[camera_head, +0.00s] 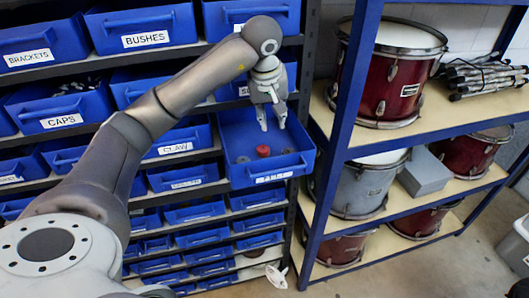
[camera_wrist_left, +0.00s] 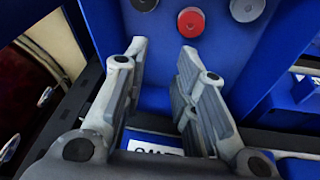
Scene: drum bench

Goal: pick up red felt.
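The red felt (camera_head: 263,151) is a small round red piece lying in a pulled-out blue bin (camera_head: 240,178). In the left wrist view the red felt (camera_wrist_left: 191,22) sits near the top, beyond the fingertips. My left gripper (camera_head: 272,125) points down over the bin, above the felt and apart from it. In the left wrist view its two fingers (camera_wrist_left: 163,50) are spread with nothing between them. My right gripper is in neither view.
Grey round pieces (camera_wrist_left: 247,9) lie near the felt in the same bin. Labelled blue bins (camera_head: 150,28) fill the rack on the left and around. A blue-framed shelf with red drums (camera_head: 388,75) and a grey box (camera_head: 424,172) stands close on the right.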

